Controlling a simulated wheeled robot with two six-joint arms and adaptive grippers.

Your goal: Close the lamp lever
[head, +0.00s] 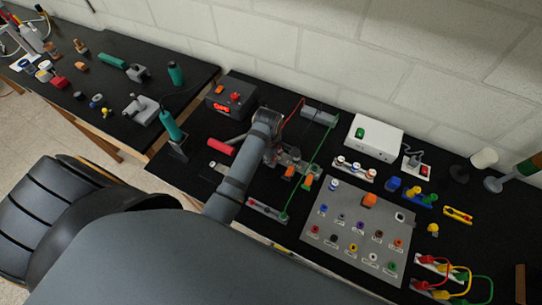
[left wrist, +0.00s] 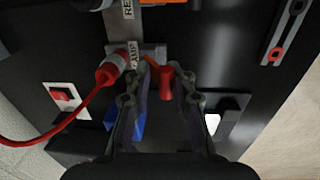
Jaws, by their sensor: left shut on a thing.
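The lamp lever (left wrist: 166,82) has a red grip and an orange-brown arm, and shows in the left wrist view beside the label reading LAMP (left wrist: 133,57). My left gripper (left wrist: 160,88) has its fingers on both sides of the red grip and is shut on it. In the head view my left gripper (head: 276,152) is down at the small terminal parts in the middle of the black bench, and my arm hides the lever there. My right gripper is not in view.
A red plug (left wrist: 113,68) with a red lead sits close to the left finger. A red rocker switch (left wrist: 65,97) is further left. In the head view a green lead (head: 317,157), a dark box (head: 231,97) and a grey socket panel (head: 340,225) surround my gripper.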

